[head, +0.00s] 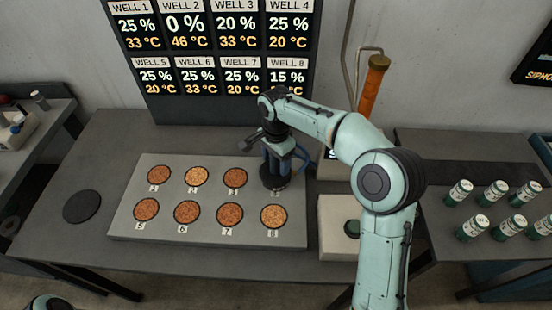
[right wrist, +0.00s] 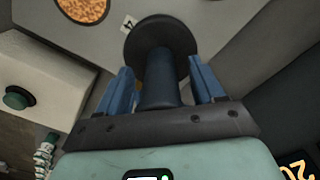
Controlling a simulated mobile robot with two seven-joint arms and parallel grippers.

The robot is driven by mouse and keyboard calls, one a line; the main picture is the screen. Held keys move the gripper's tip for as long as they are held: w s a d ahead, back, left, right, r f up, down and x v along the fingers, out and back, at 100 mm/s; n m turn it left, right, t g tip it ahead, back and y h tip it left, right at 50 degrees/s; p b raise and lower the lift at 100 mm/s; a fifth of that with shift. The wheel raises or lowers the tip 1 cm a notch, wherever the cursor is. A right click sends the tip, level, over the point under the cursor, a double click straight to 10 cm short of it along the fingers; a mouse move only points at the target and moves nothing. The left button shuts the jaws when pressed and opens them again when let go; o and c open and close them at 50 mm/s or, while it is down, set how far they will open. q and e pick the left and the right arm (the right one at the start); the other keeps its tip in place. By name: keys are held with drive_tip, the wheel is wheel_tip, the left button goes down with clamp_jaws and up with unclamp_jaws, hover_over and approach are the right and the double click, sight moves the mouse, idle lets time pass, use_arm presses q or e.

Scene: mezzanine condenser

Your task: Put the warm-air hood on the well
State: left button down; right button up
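The warm-air hood (head: 274,180) is a dark round disc with a thick upright handle. It is at the well 4 place on the grey well plate (head: 122,224), covering most or all of that well. I cannot tell whether it rests fully on the plate. In the right wrist view the hood (right wrist: 160,38) is beside the label 4. My right gripper (head: 277,160) is above the hood, its blue fingers on either side of the handle. In the right wrist view narrow gaps show between fingers and handle. My left gripper is out of view.
Several other wells with brown grains are uncovered. A flat black disc (head: 82,206) lies left of the plate. A pale box with a green button (head: 352,228) stands to the right, and several green-and-white canisters (head: 471,227) stand beyond. The display (head: 215,50) shows well 2 at 0 %, 46 °C.

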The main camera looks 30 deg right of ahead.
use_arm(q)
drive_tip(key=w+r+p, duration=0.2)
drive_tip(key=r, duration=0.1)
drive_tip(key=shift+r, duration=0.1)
use_arm(e)
wheel_tip(320, 180, up, 12)
drive_tip(key=shift+r, duration=0.2)
idle(0.5)
